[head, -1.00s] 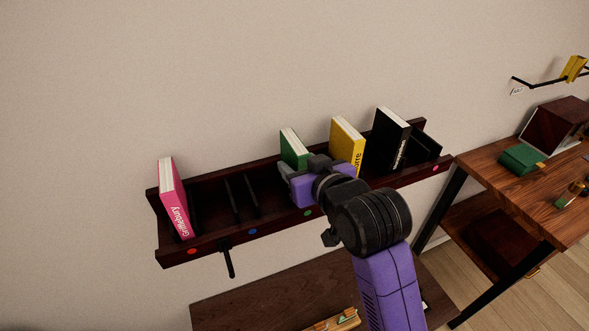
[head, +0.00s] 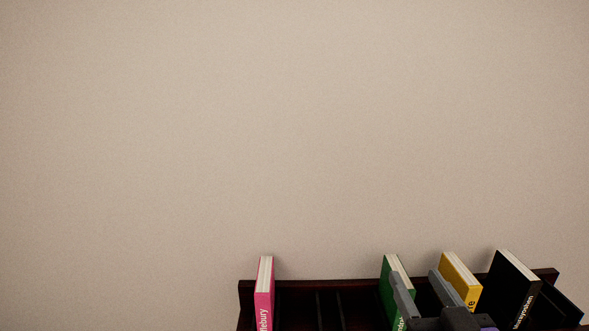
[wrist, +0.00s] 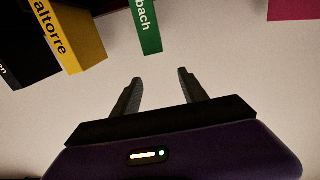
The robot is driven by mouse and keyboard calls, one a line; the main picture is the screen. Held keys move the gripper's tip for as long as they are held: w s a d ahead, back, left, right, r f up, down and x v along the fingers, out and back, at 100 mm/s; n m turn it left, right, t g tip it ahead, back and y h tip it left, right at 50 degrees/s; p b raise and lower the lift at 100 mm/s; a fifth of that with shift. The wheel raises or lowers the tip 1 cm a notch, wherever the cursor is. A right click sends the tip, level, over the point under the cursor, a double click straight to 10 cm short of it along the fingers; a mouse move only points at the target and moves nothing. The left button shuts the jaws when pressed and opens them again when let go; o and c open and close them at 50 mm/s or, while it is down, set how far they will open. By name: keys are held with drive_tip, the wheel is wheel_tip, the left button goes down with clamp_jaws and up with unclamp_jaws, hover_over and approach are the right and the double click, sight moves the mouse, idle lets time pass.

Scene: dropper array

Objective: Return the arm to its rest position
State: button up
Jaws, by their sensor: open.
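My gripper (head: 424,294) is at the bottom right of the head view, in front of the shelf rack between the green book and the yellow book. Its two fingers are apart with nothing between them. In the wrist view my gripper (wrist: 159,82) also shows open and empty, with the fingertips clear of the books. Most of my arm is outside the head view.
A dark wooden rack (head: 295,284) on the wall holds a pink book (head: 264,295), a green book (head: 388,282), a yellow book (head: 460,277) and a black book (head: 510,290). The wall above is bare.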

drive_tip(key=s+f+g, duration=0.1)
drive_tip(key=s+f, duration=0.5)
drive_tip(key=s, duration=0.6)
drive_tip(key=s+f+g, duration=0.1)
drive_tip(key=s+f, duration=0.6)
drive_tip(key=s, duration=0.5)
drive_tip(key=s+f+g+b, duration=0.1)
drive_tip(key=s+f, duration=0.5)
drive_tip(key=s, duration=0.6)
drive_tip(key=shift+s+f, duration=0.15)
drive_tip(key=shift+f, duration=0.05)
drive_tip(key=shift+a, duration=0.1)
